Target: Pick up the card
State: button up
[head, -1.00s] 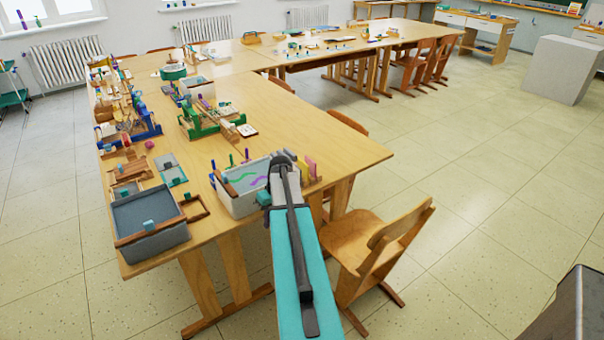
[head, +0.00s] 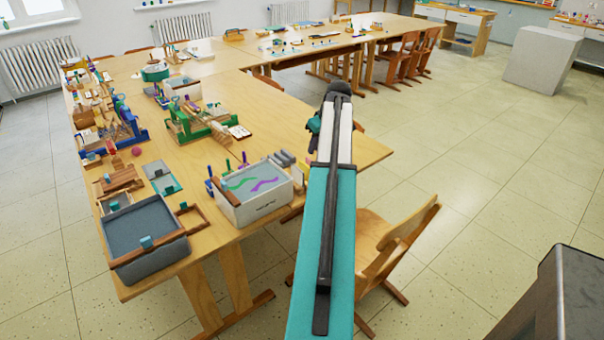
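I cannot single out the card for certain. A small white card-like piece (head: 240,132) lies at the right end of a green wooden frame (head: 186,124) on the long table. A flat grey and teal panel (head: 162,178) lies nearer, left of the middle. My arm reaches forward over the table's right end. The dark and teal parts near my gripper (head: 314,128) show at the arm's far end, above the table's right part. The arm hides the fingers, so I cannot see whether they are open or hold anything.
A white tub (head: 262,206) with green and purple squiggles inside stands at the table's near edge, left of my arm. A grey bin (head: 150,262) stands at the near left corner. A wooden chair (head: 408,240) stands right of my arm. Open floor lies to the right.

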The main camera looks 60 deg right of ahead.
aim_at(305, 167)
jog(key=shift+w+r, duration=0.1)
jog(key=shift+r, duration=0.05)
jog(key=shift+p+x, duration=0.75)
jog(key=shift+x, duration=3.6)
jog(key=shift+p+x, duration=0.7)
jog(key=shift+x, duration=1.9)
jog(key=shift+w+a, duration=0.1)
jog(key=shift+w, duration=0.05)
jog(key=shift+c, duration=0.5)
